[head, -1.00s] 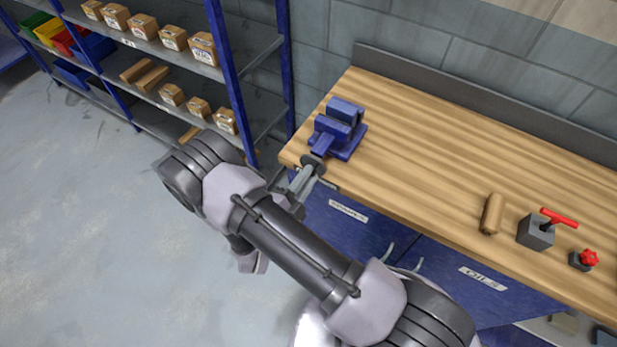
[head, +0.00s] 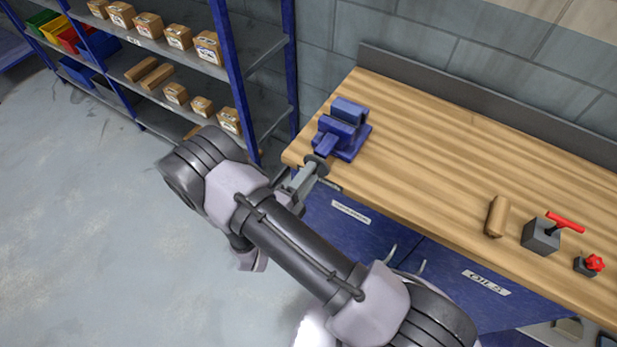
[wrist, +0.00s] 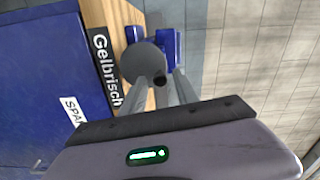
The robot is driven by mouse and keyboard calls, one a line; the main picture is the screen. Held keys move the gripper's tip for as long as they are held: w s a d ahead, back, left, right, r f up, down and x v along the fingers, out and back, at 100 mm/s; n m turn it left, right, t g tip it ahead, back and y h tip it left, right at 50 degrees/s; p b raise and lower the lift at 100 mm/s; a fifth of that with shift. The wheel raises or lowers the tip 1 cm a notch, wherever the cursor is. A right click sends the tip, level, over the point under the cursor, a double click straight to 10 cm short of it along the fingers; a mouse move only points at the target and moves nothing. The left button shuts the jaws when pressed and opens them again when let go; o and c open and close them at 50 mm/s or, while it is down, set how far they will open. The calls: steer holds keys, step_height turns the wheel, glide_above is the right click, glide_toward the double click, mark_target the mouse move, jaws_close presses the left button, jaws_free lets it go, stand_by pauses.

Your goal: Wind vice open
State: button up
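The blue vice (head: 352,138) sits on the near left corner of the wooden bench. A dark grey disc (head: 316,164) is at its front end, out past the bench edge; it also shows in the wrist view (wrist: 141,58). A small dark knob (wrist: 160,81) stands out in front of the disc. My gripper (wrist: 166,80) reaches to the disc, with its grey fingers on either side of the knob. I cannot tell whether they press on it. The gap between the vice jaws is not clear.
On the bench (head: 430,150) lie a wooden cylinder (head: 497,216), a grey block with a red T-handle (head: 541,235) and a red knob (head: 594,263) at right. Blue drawers (head: 350,235) are below. A blue shelf rack (head: 228,75) with boxes stands behind left. Open floor is at left.

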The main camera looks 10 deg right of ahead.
steer(key=m+b, duration=0.3)
steer(key=m, duration=1.1)
steer(key=shift+b, duration=0.3)
jaws_close()
steer(key=shift+w+r+n+p, duration=0.1)
steer(key=shift+r+n+p, duration=0.05)
steer(key=shift+n+p, duration=0.15)
jaws_free()
